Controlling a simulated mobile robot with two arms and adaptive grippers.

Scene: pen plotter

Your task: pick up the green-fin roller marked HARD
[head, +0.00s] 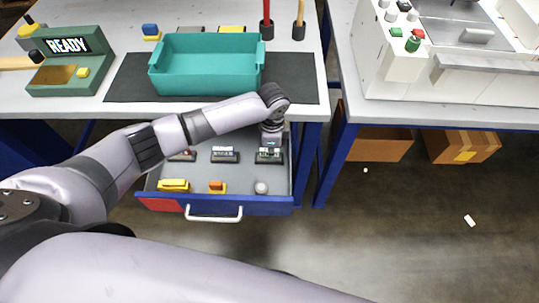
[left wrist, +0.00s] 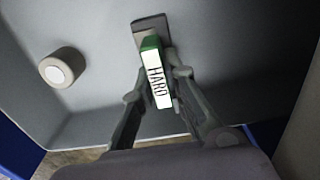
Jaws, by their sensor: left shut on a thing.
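The green-fin roller (left wrist: 157,80) has a white label reading HARD and a green end, and stands over a dark holder (left wrist: 151,29) in the left wrist view. My left gripper (left wrist: 160,88) is shut on it, with a finger on each side. In the head view my left gripper (head: 271,141) points down into the open drawer (head: 220,175), at the right end of its back row, over a dark holder (head: 269,157). The roller is mostly hidden there. I cannot tell whether it is clear of the holder. My right gripper is not in view.
Two more holders (head: 225,155) stand left in the back row. The front row has a yellow block (head: 173,185), an orange piece (head: 217,187) and a grey round piece (head: 261,188). The table edge with a teal bin (head: 205,70) overhangs the drawer's back.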

